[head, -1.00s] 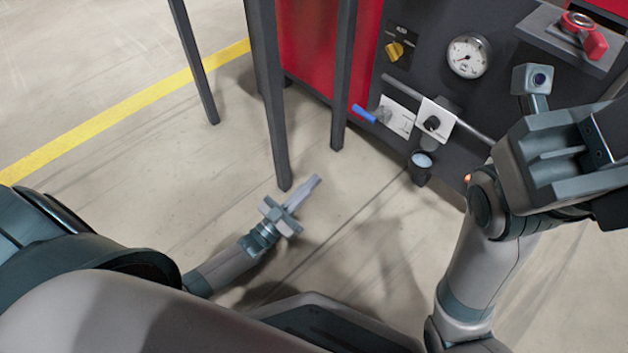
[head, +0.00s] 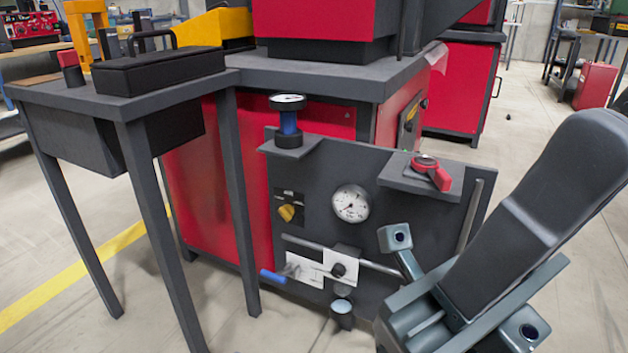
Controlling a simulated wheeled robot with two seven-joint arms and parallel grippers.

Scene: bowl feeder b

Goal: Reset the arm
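My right gripper (head: 575,165) fills the right side of the head view. A long dark finger-like part points up and to the right, close to the camera. Grey housings with small lens-like boxes (head: 396,237) sit at its base. I cannot tell how its fingers stand, and I see nothing clearly held. It is in front of the lower right of the dark control panel (head: 330,195) and hides part of it. My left arm and gripper are out of view.
The panel carries a gauge (head: 351,203), a yellow knob (head: 287,212), a blue-handled lever (head: 272,276) and a red handle (head: 432,172) on a shelf. A grey side table (head: 75,98) with a black-handled box (head: 160,70) stands left. Open floor lies at the lower left.

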